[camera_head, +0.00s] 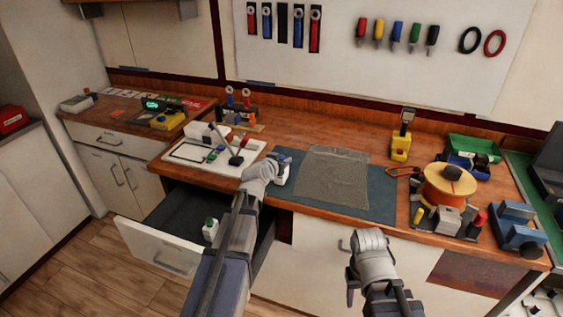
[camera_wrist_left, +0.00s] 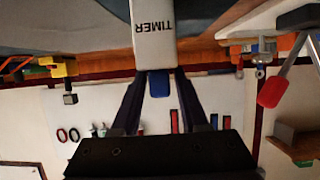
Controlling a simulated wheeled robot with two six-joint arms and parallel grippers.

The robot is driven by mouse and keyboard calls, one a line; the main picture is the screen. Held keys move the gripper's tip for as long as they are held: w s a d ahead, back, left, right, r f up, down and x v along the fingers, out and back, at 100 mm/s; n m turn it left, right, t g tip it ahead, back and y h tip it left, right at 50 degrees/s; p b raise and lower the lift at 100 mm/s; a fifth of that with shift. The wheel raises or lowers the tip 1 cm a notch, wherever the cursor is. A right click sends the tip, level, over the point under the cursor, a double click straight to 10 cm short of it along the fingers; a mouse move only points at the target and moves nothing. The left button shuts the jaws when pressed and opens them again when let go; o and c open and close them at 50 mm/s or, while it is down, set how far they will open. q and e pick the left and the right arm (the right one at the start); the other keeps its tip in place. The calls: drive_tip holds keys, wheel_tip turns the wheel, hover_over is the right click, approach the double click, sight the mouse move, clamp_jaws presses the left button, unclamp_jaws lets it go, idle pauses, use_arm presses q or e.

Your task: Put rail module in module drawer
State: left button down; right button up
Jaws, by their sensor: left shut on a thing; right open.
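My left gripper (camera_head: 272,167) is shut on the rail module (camera_head: 282,172), a white block with a blue part. It is held by the front edge of the worktop, near the blue mat's left end. In the left wrist view the module (camera_wrist_left: 153,40) reads TIMER and sits between the fingers of my left gripper (camera_wrist_left: 158,88). The module drawer (camera_head: 158,248) is pulled open below the worktop, left of my left forearm. A small white and green module (camera_head: 210,229) stands inside it; my arm hides part of the drawer. My right gripper (camera_head: 362,268) is open and empty before the cabinet front.
A white tray (camera_head: 177,167) with modules and a lever tool lies left of my left gripper. A blue mat (camera_head: 375,196) with a clear grey sheet (camera_head: 335,175) covers the middle worktop. An orange spool (camera_head: 447,187) and a blue vise (camera_head: 518,230) stand at right.

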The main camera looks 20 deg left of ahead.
use_arm(q)
drive_tip(key=c, duration=0.9)
unclamp_jaws()
drive_tip(key=shift+f, duration=0.2)
drive_tip(key=o, duration=0.5)
drive_tip(key=shift+r, duration=0.1)
drive_tip(key=shift+r, duration=0.25)
drive_tip(key=p+v, duration=0.4)
drive_tip(key=v, duration=0.8)
drive_tip(key=shift+p, duration=0.4)
drive_tip(key=shift+f, duration=0.1)
